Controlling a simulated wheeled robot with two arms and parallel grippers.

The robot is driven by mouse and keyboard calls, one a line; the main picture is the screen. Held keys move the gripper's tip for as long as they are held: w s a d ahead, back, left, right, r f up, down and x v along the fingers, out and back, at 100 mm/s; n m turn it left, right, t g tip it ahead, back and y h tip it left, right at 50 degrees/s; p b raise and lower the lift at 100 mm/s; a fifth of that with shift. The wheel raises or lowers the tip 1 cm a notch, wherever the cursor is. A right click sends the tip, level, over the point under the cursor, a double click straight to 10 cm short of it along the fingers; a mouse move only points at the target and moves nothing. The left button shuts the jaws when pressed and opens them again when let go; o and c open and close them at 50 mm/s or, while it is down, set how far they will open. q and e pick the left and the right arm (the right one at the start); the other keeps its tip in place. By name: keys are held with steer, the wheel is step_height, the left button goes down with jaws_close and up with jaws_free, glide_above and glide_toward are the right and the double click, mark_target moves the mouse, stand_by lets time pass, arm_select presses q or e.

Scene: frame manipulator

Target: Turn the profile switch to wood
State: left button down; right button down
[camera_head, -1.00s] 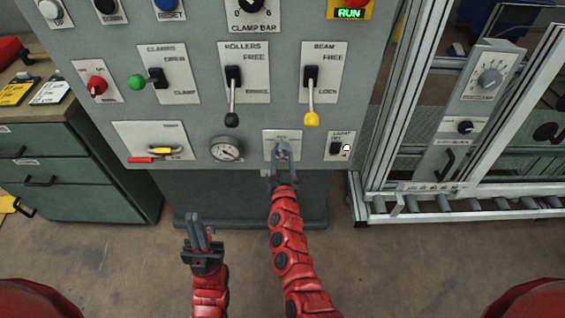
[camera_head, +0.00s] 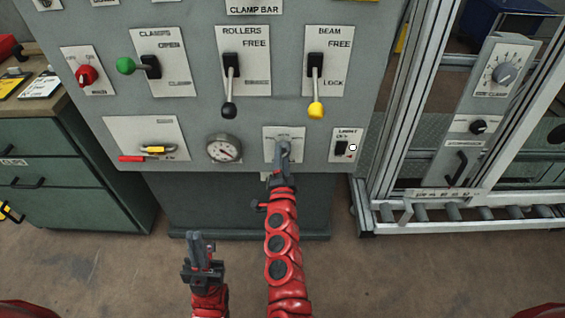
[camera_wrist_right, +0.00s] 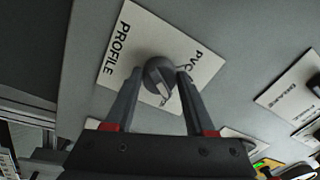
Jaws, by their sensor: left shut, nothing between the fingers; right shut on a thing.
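The profile switch is a grey knob on a white plate low on the grey control panel; its plate shows in the head view (camera_head: 270,134). In the right wrist view the knob (camera_wrist_right: 157,76) sits between the fingers, with "PROFILE" and "PVC" readable on the plate. A white mark shows on the knob's lower side; the wood label is hidden or unreadable. My right gripper (camera_head: 284,158) is shut on the knob; its fingers also show in the right wrist view (camera_wrist_right: 160,80). My left gripper (camera_head: 200,245) is shut and empty, low in front of the panel.
Above the switch are the black-knobbed rollers lever (camera_head: 229,85) and the yellow-knobbed beam lever (camera_head: 316,85). A gauge (camera_head: 224,149) is to the left and the light switch (camera_head: 342,147) close to the right. A metal frame with rollers (camera_head: 452,212) stands at the right.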

steer(key=shift+m+b, duration=0.6)
steer(key=shift+m, duration=0.5)
steer(key=shift+c, duration=1.2)
jaws_free()
steer(key=s+p, duration=0.1)
steer(key=s, duration=1.6)
steer(key=shift+s+f, duration=0.2)
steer(key=shift+f, duration=0.2)
